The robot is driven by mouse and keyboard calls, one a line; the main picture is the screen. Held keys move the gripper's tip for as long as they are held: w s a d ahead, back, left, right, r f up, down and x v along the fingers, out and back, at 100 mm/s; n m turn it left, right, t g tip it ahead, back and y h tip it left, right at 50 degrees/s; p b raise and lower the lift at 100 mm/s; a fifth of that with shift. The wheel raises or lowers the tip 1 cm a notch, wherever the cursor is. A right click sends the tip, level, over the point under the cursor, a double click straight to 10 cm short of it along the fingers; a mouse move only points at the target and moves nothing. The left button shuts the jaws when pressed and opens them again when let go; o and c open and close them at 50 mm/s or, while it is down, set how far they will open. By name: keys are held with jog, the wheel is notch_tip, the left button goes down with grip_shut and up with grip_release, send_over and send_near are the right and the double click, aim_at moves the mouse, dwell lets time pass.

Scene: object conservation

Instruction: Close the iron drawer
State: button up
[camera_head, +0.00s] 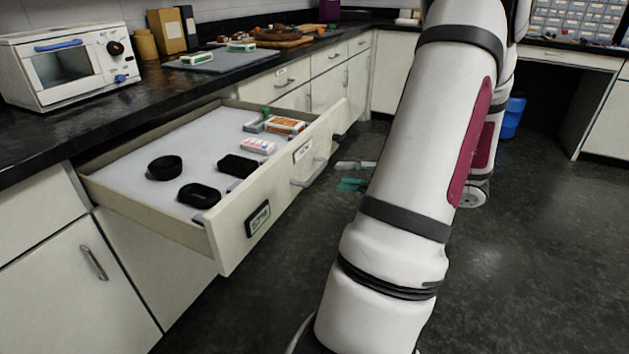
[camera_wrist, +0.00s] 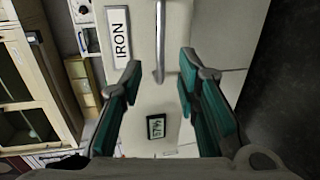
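The iron drawer (camera_head: 232,241) is pulled well out from the counter. Its cream front has a grey bar handle (camera_head: 310,174), a white label and a dark framed tag (camera_head: 258,219). In the wrist view the label (camera_wrist: 119,38) reads "IRON", turned sideways, next to the handle (camera_wrist: 160,45). My gripper (camera_head: 340,175) shows partly from behind my arm, just right of the handle. In the wrist view its teal-padded fingers (camera_wrist: 160,68) are spread apart and empty. They face the drawer front, with the handle's end in line with the gap; contact cannot be told.
Inside the drawer are black round and oval items (camera_head: 165,167), a white-pink box (camera_head: 257,146) and an orange box (camera_head: 285,125). A toaster oven (camera_head: 65,68) stands on the black counter (camera_head: 150,110). Dark floor (camera_head: 520,270) is clear at right.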

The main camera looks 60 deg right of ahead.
aim_at(318, 174)
jog(key=b+x, duration=0.2)
jog(key=x, duration=0.6)
jog(key=shift+w+b, duration=0.15)
jog(key=shift+b, duration=0.15)
grip_shut()
